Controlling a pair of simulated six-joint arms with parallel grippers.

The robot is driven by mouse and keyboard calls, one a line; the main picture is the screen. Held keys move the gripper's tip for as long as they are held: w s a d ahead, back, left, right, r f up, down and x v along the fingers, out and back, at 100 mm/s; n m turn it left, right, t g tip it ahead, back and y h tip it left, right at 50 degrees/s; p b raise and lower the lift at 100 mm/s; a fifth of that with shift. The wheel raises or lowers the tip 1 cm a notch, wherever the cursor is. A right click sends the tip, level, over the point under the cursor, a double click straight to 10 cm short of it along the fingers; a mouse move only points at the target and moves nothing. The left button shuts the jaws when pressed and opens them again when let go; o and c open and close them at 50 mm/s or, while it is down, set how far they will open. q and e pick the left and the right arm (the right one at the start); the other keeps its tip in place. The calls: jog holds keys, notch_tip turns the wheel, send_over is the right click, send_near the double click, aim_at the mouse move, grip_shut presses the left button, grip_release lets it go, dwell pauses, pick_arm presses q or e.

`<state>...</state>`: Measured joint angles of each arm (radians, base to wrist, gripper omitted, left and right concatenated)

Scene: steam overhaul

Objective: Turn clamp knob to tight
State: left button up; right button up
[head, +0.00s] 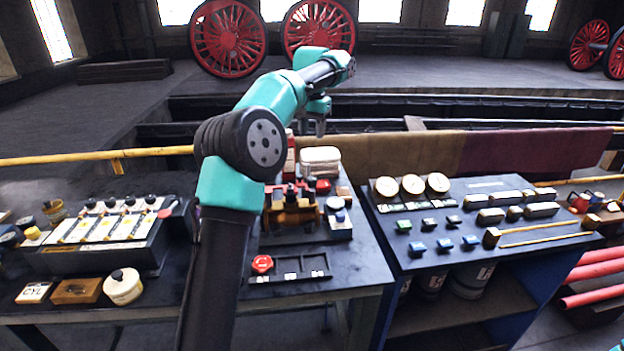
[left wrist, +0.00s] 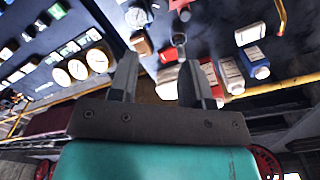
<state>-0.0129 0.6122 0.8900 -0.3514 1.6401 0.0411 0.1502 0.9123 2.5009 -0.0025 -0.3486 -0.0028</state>
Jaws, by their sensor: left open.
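My left gripper (head: 317,126) hangs over the back edge of the middle bench in the head view. In the left wrist view its two fingers (left wrist: 158,75) stand apart with nothing between them. A brown-orange fixture (head: 291,216) with dark upright knobs sits on the middle bench, partly hidden behind my left arm. A red knob (head: 262,264) lies on a dark tray in front of it. I cannot tell which part is the clamp knob or how it is set. My right gripper is not in view.
A white container (head: 320,158) and small bottles (left wrist: 255,62) stand near the gripper. The right bench holds round gauges (head: 412,184) and several blocks. A panel with black-knobbed levers (head: 105,232) is on the left. A yellow rail (head: 95,157) runs behind the benches.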

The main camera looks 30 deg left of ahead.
aim_at(312, 178)
pick_arm(q)
notch_tip(312, 178, down, 16)
jog(key=shift+f, duration=0.15)
dwell(0.5)
jog(key=c, duration=0.6)
jog(key=shift+c, duration=0.2)
jog(key=shift+m, duration=0.3)
jog(key=m, duration=0.3)
jog(key=shift+m, duration=0.4)
jog(key=m, duration=0.4)
jog(key=shift+m, duration=0.4)
